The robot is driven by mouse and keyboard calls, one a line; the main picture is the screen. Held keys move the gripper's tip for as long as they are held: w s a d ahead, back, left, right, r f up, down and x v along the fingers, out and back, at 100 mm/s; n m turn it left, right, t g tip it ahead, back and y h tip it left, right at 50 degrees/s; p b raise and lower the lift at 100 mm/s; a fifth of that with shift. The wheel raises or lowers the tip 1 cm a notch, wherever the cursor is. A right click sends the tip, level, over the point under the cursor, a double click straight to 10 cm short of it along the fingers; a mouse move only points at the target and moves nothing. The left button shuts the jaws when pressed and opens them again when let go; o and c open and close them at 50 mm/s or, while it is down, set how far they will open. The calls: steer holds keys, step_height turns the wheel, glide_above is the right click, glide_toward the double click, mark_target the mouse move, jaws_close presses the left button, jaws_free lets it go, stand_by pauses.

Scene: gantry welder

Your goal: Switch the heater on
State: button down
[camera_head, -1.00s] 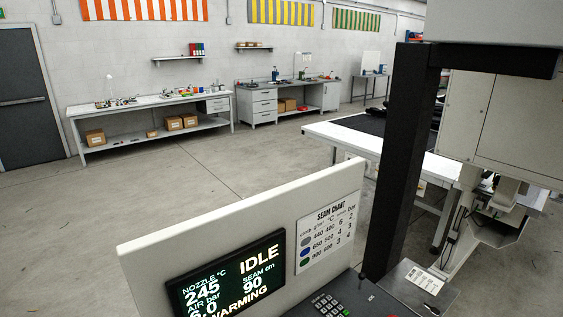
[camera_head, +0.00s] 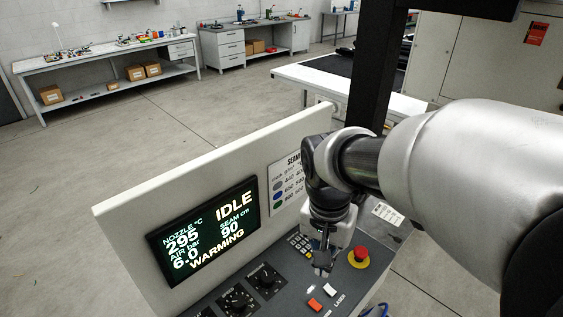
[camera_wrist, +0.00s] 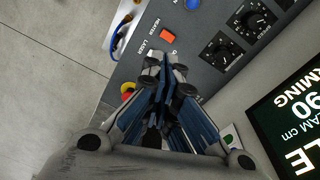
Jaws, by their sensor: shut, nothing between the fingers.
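The heater switch is an orange-red rocker (camera_head: 315,304) on the sloping dark panel. It also shows in the wrist view (camera_wrist: 168,35), beside the label HEATER. A white rocker (camera_head: 330,289) sits behind it, near the label LASER. The display (camera_head: 204,232) reads IDLE, nozzle 295 °C, air 6.0 bar, seam 90 cm and WARMING. My gripper (camera_head: 322,268) is shut and empty, pointing down over the panel behind the two rockers.
A red emergency stop (camera_head: 360,257) on a yellow base is right of my gripper. Black knobs (camera_head: 266,278) are at left, and a keypad (camera_head: 300,244) lies behind. The upright display board (camera_head: 120,218) and black post (camera_head: 372,75) flank the panel. Open floor lies at left.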

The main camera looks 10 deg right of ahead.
mark_target(321, 306)
steer(key=w+f+m+g+p, duration=0.1)
steer(key=w+f+m+g, duration=0.1)
steer(key=w+f, duration=0.3)
step_height(321, 306, down, 2)
steer(key=shift+w+a+m+h, duration=0.15)
steer(key=shift+m+h, duration=0.25)
steer(key=shift+m, duration=0.5)
steer(key=b+x, duration=0.3)
steer(key=x, duration=1)
steer(key=shift+f, duration=0.4)
steer(key=shift+s+f, duration=0.1)
steer(key=shift+s, duration=0.15)
